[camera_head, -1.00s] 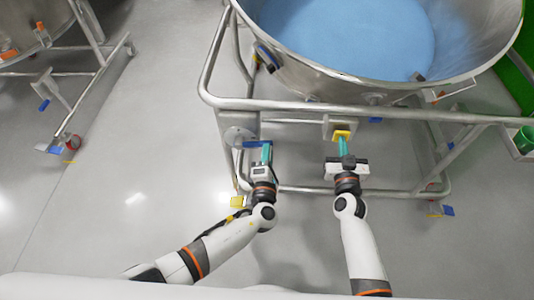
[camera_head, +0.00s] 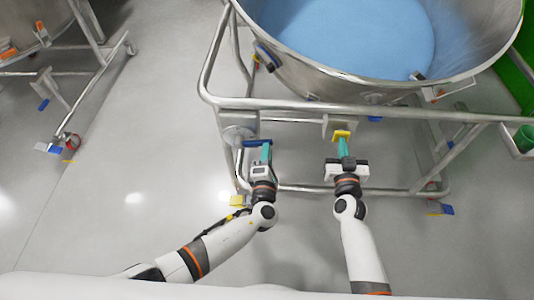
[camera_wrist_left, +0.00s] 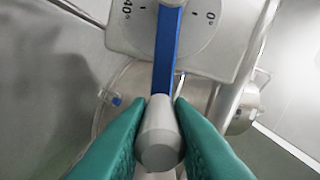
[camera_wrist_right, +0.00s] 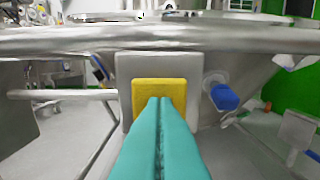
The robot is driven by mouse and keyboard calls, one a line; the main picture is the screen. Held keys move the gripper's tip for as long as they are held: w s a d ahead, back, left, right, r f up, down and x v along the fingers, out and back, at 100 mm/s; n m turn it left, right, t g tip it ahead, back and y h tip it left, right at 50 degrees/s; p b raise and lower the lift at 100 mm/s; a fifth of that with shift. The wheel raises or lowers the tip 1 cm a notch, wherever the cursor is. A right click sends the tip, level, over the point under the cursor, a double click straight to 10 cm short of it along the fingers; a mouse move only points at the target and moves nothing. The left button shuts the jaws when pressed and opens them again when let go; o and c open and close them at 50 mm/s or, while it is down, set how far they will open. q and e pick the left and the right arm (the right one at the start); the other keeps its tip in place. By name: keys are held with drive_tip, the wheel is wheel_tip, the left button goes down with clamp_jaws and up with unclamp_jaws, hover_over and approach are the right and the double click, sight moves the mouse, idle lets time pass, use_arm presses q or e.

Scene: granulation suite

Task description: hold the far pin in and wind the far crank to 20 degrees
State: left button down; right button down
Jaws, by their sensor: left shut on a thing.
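The far crank (camera_head: 256,143) is a blue arm on a grey dial plate (camera_head: 238,134) at the frame's left post. In the left wrist view the crank arm (camera_wrist_left: 166,60) lies between the dial's 40° and 0° marks, with its exact reading not legible. My left gripper (camera_head: 266,153) is shut on the crank's grey knob (camera_wrist_left: 160,140), one teal finger on each side. The far pin is behind a yellow square pad (camera_head: 341,135) on a grey block. My right gripper (camera_head: 343,148) is shut, with its fingertips at the yellow pad (camera_wrist_right: 160,90) and apparently touching it; the pin's depth is hidden.
A large steel bowl (camera_head: 290,75) with blue contents stands above the tubular frame (camera_head: 215,60). A blue knob (camera_wrist_right: 224,97) sits right of the yellow pad. A lower rail (camera_head: 310,189) runs beneath both hands.

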use_arm(q)
drive_tip(key=shift+w+a+r, duration=0.1)
drive_tip(key=shift+w+r, duration=0.05)
use_arm(e)
drive_tip(key=s, duration=0.7)
drive_tip(key=shift+s, duration=0.25)
use_arm(q)
drive_tip(key=c, duration=1.1)
unclamp_jaws()
use_arm(e)
drive_tip(key=shift+w, duration=0.1)
use_arm(q)
drive_tip(key=shift+s, duration=0.25)
drive_tip(key=s, duration=0.9)
drive_tip(key=shift+s, duration=0.35)
